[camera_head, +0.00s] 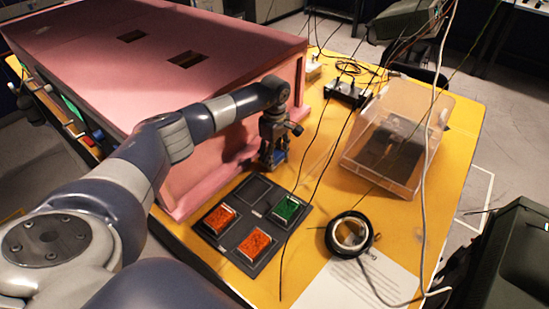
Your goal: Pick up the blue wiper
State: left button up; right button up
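My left gripper (273,155) points down beside the pink enclosure, just beyond the far edge of the dark tray (266,268). A small blue patch shows low at its fingertips. It may be the blue wiper, but it is too small to tell whether it is gripped. The tray has one bare compartment at the far left. A green pad (287,209) lies in the far right compartment. An orange pad (220,218) lies in the near left one, and another orange pad (255,244) in the near right one. My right gripper is not in view.
The pink foam enclosure (190,57) stands left and behind on the yellow table (452,150). A clear bin (395,148) holding dark items stands at the right. A black-rimmed roll (349,234) and white paper (365,284) lie right of the tray. Thin cables cross the view.

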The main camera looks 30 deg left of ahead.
aim_at(275, 154)
pick_arm(q)
jog(key=shift+r, duration=0.2)
notch_tip(275, 154, up, 8)
jog(key=b, duration=0.3)
jog(key=shift+r, duration=0.8)
jog(key=o, duration=0.3)
jog(key=shift+c, duration=1.4)
